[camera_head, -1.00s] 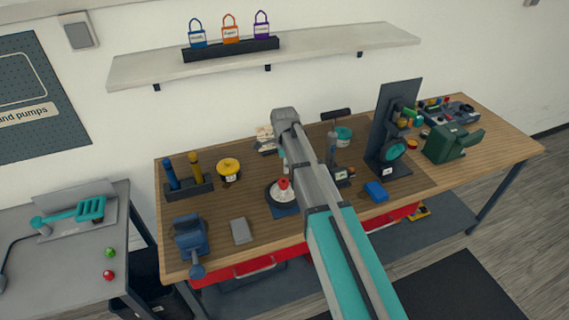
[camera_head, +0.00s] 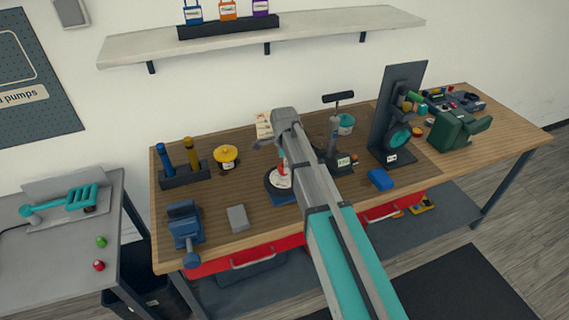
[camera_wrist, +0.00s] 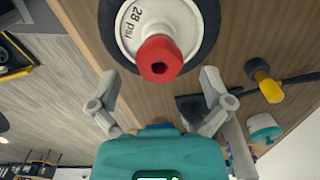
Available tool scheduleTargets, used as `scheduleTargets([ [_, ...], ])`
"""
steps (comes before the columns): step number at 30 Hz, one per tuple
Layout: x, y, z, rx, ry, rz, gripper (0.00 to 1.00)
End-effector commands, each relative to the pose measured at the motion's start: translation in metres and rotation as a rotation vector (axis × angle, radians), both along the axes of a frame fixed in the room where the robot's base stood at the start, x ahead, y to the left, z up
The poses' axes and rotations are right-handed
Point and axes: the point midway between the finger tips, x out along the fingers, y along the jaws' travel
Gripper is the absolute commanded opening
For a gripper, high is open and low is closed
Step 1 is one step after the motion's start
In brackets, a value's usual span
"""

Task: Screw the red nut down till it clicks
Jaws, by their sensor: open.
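The red nut (camera_wrist: 160,60) sits on a white hub marked "28 psi" (camera_wrist: 132,24), ringed by a dark tyre, in the wrist view. The nut has a dark hole in its end face. My gripper (camera_wrist: 161,82) is open and empty, with one finger on each side of the nut's lower end in the picture. I cannot tell how far the fingertips are from the nut in depth. In the head view the wheel (camera_head: 279,181) lies on the workbench under my arm, and the nut (camera_head: 282,165) shows only partly beside my gripper.
The workbench (camera_head: 240,218) also carries a blue vise (camera_head: 184,227), a grey block (camera_head: 237,217), a yellow-topped item (camera_head: 226,155), a blue box (camera_head: 381,179) and a dark upright stand (camera_head: 394,125). A shelf (camera_head: 340,30) with padlocks hangs above.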

Motion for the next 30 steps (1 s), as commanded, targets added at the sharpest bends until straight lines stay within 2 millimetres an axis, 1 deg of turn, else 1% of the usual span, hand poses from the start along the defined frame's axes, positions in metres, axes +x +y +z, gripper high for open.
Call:
scheduleTargets([
  [1, 0.000, 0.000, -0.007, 0.000, 0.000, 0.000, 0.99],
  [7, 0.000, 0.000, -0.016, 0.000, 0.000, 0.000, 0.99],
  [21, 0.000, 0.000, -0.018, 0.000, 0.000, 0.000, 0.99],
  [23, 0.000, 0.000, -0.018, 0.000, 0.000, 0.000, 0.90],
  [24, 0.000, 0.000, -0.018, 0.000, 0.000, 0.000, 0.82],
  [26, 0.000, 0.000, -0.018, 0.000, 0.000, 0.000, 0.71],
  [30, 0.000, 0.000, -0.018, 0.000, 0.000, 0.000, 0.45],
])
